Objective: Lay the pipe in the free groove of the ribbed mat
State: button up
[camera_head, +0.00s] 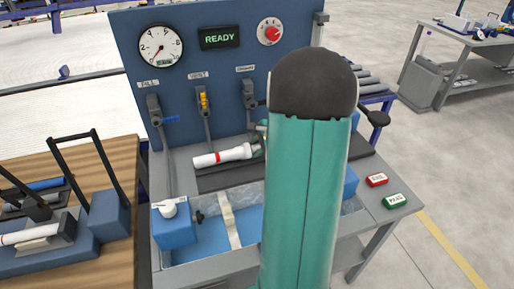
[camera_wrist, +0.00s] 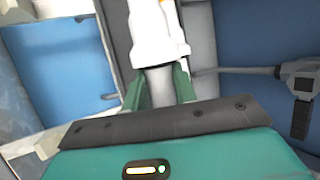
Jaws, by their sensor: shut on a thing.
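The white pipe (camera_head: 215,157) with a red band shows in the head view, lying roughly level over a dark grey strip on the bench. My gripper (camera_head: 261,137) is at its right end, mostly hidden behind my own arm. In the wrist view my gripper (camera_wrist: 160,88) has its two green fingers shut on the near end of the white pipe (camera_wrist: 158,38). A dark strip (camera_head: 215,183) below the pipe may be the ribbed mat; its grooves cannot be made out. I cannot tell whether the pipe touches it.
A blue panel with a gauge (camera_head: 160,45), a READY display (camera_head: 220,38) and valves stands behind. A blue-and-clear water tank (camera_head: 200,240) is in front. Red (camera_head: 377,180) and green (camera_head: 395,201) buttons are at right. A wooden table (camera_head: 125,165) with handled trays is at left.

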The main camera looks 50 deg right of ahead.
jog(key=shift+s+d+r, duration=0.1)
jog(key=shift+s+r, duration=0.2)
jog(key=shift+w+d+f, duration=0.15)
jog(key=shift+w+f, duration=0.25)
jog(key=shift+w, duration=0.15)
jog(key=shift+s, duration=0.25)
jog(key=shift+s+f, duration=0.1)
jog(key=shift+f, duration=3.8)
jog(key=shift+f, duration=0.15)
jog(key=o, duration=1.1)
